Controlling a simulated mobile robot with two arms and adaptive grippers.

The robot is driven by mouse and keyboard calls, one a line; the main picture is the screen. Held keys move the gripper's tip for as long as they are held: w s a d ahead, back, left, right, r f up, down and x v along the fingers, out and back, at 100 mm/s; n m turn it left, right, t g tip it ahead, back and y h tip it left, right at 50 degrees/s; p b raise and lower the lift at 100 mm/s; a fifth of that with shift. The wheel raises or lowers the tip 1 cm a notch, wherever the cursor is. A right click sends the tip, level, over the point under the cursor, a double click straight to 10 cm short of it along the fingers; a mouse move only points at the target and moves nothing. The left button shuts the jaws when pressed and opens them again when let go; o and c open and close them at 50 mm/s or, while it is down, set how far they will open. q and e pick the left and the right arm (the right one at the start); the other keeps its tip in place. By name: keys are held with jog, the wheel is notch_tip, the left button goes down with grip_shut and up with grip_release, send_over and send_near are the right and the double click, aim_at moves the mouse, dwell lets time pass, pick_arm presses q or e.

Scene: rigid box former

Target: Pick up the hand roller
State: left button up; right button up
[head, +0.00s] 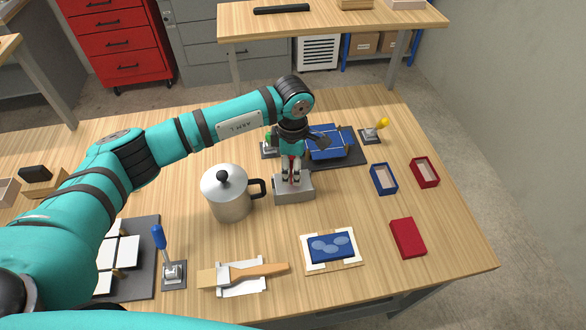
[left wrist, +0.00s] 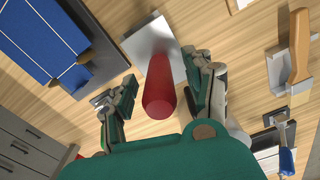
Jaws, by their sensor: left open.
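The hand roller appears to be the red upright cylinder (left wrist: 159,88) in the left wrist view, probably its handle, standing at a grey metal block (left wrist: 152,45). In the head view only a thin bit of red (head: 292,168) shows between the fingers, above the grey block (head: 294,188). The rest of the roller is hidden. My left gripper (head: 291,176) points down over the block. In the left wrist view its open fingers (left wrist: 160,90) stand on either side of the red handle. I cannot tell whether they touch it. My right gripper is not in view.
A steel pot (head: 229,197) with a black handle stands close left of the block. A blue panel on a dark jig (head: 328,143) is behind right. A wood-handled tool (head: 243,273), blue patterned card (head: 331,247), red lid (head: 408,238) and small boxes (head: 384,179) lie around.

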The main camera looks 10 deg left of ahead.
pick_arm(q)
jog(key=shift+f, duration=1)
grip_shut()
